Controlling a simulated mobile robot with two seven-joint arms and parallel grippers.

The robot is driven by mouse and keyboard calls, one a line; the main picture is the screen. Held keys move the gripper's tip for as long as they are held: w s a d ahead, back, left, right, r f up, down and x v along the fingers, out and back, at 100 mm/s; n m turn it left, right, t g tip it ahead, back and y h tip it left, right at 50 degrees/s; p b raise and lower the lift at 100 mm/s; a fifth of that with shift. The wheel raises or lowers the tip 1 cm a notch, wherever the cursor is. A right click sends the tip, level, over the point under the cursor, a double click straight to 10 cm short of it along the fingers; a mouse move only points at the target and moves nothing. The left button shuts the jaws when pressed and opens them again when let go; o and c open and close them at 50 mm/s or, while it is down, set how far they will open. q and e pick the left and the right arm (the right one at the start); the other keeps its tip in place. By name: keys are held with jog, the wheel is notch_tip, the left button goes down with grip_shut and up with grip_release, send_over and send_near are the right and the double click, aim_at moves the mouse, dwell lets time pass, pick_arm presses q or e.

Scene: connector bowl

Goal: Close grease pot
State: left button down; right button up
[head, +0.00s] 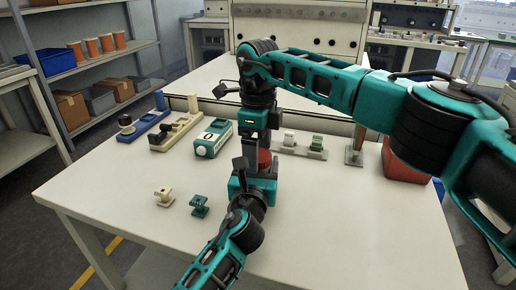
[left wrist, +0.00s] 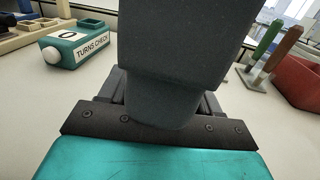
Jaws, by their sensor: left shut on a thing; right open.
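A small red round part, seemingly of the grease pot (head: 264,157), shows between my two grippers near the middle of the table in the head view. The rest of the pot is hidden, and I cannot tell lid from body. My left gripper (head: 262,168), reaching up from the front, is shut on it. My right gripper (head: 257,138) comes down from above, just over the red part, and is open; its fingertips are hard to make out. In the left wrist view a large dark grey shape fills the middle and hides what my left fingers hold.
A teal "TURNS CHECK" box (head: 213,138) stands left of the grippers. A cream connector (head: 164,196) and a teal connector (head: 199,205) lie at front left. A connector rack (head: 300,149), a tool stand (head: 354,157) and a red bin (head: 405,168) are right. The front right is clear.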

jog(key=shift+r, duration=2.3)
jog(key=shift+o, duration=1.4)
notch_tip(320, 180, up, 8)
jog(key=shift+f, duration=0.25)
